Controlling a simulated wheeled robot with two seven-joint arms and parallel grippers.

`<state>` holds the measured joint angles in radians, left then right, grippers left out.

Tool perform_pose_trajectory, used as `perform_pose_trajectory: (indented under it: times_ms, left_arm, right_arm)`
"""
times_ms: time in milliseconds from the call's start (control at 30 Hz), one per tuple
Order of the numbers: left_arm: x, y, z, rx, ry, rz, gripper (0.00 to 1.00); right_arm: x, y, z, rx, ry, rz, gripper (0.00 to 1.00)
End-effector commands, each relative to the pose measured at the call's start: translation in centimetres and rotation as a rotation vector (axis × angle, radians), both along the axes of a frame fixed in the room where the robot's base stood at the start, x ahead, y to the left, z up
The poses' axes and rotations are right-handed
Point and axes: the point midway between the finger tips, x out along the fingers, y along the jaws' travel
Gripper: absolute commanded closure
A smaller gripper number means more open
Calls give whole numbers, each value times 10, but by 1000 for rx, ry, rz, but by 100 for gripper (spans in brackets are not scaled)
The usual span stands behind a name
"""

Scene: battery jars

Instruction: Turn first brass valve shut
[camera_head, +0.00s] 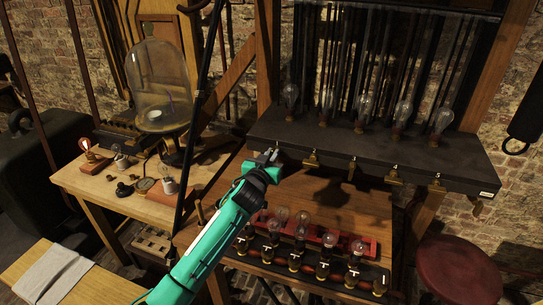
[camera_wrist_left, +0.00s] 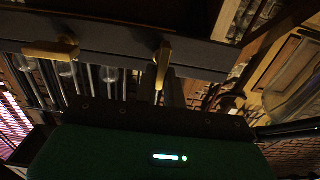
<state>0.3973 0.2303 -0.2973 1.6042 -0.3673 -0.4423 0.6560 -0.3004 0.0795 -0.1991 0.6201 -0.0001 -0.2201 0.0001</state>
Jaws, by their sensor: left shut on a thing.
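The black shelf (camera_head: 400,160) carries a row of brass valves along its front edge. My left gripper (camera_head: 271,157) is at the shelf's left end and hides the first valve in the head view. In the left wrist view the first brass valve (camera_wrist_left: 162,66) has its handle pointing along the view towards my left gripper (camera_wrist_left: 165,88), which is shut on it. The second brass valve (camera_head: 312,159) also shows in the wrist view (camera_wrist_left: 52,50), its handle lying crosswise. More valves (camera_head: 393,175) follow to the right. My right gripper is not in view.
Clear glass bulbs (camera_head: 402,112) stand along the shelf top. Below, a wooden table holds a rack of bulbs (camera_head: 323,266) close to my left arm. A side table at left carries a glass bell jar (camera_head: 158,80). A red stool (camera_head: 458,270) stands at lower right.

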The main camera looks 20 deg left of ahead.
Motion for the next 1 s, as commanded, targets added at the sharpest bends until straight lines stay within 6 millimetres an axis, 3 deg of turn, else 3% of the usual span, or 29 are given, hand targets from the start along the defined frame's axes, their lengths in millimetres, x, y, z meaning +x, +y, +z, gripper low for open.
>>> perform_pose_trajectory:
  times_ms: [367,1000]
  left_arm:
    - [0,-2,0,136,-6,-1,100]
    - [0,-9,-2,726,-27,-1,100]
  right_arm:
    - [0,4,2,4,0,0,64]
    - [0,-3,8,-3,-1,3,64]
